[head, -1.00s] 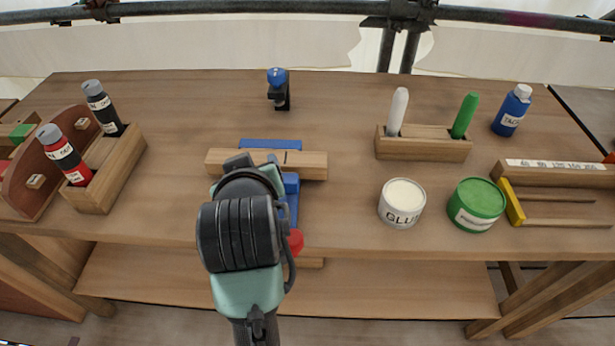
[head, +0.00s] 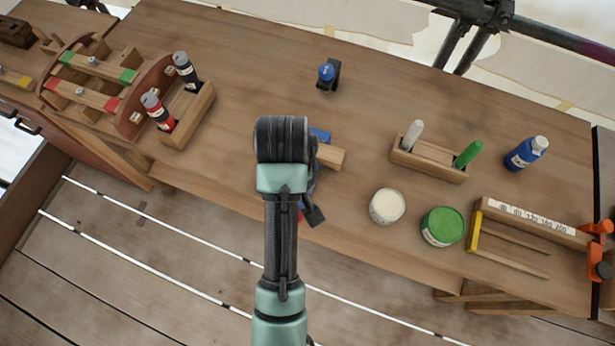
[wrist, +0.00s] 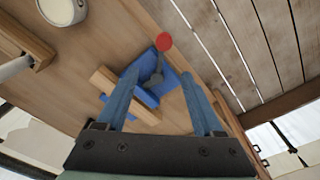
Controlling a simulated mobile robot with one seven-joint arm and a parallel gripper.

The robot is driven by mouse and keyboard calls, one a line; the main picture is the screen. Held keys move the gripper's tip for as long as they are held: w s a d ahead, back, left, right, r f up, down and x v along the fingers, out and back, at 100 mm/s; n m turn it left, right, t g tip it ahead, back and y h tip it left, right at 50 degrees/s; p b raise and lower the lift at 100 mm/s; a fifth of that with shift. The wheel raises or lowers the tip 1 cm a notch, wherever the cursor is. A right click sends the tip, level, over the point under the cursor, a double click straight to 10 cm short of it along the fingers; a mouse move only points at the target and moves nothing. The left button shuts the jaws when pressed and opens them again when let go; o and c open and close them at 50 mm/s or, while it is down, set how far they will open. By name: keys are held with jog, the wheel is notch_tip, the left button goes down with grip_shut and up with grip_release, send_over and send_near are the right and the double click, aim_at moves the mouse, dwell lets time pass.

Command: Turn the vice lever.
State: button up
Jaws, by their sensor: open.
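The blue vice (wrist: 146,66) is at the bench's front edge in the wrist view, with a light wooden bar (wrist: 104,79) across it. Its lever is a thin grey rod ending in a red knob (wrist: 164,42). My gripper (wrist: 161,73) is open and empty; its two blue fingers appear on either side of the vice, and the red knob appears beyond the fingertips. I see no contact with the lever. In the head view my arm hides most of the vice; a blue part (head: 320,134) and the wooden bar's end (head: 331,157) show.
On the bench to the right are a white glue tub (head: 387,206), a green tub (head: 442,227), a marker block (head: 428,160) and a blue bottle (head: 526,153). A bottle rack (head: 190,115) stands left. A small blue-topped tool (head: 328,75) is behind the vice.

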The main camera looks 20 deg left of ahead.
jog(key=shift+g, duration=0.4)
jog(key=f, duration=0.4)
jog(key=f+p, duration=0.1)
jog(key=f, duration=0.3)
jog(key=s+f, duration=0.1)
jog(key=f, duration=0.3)
jog(key=shift+d+p, duration=0.3)
jog(key=shift+p, duration=0.1)
grip_shut()
dwell(0.7)
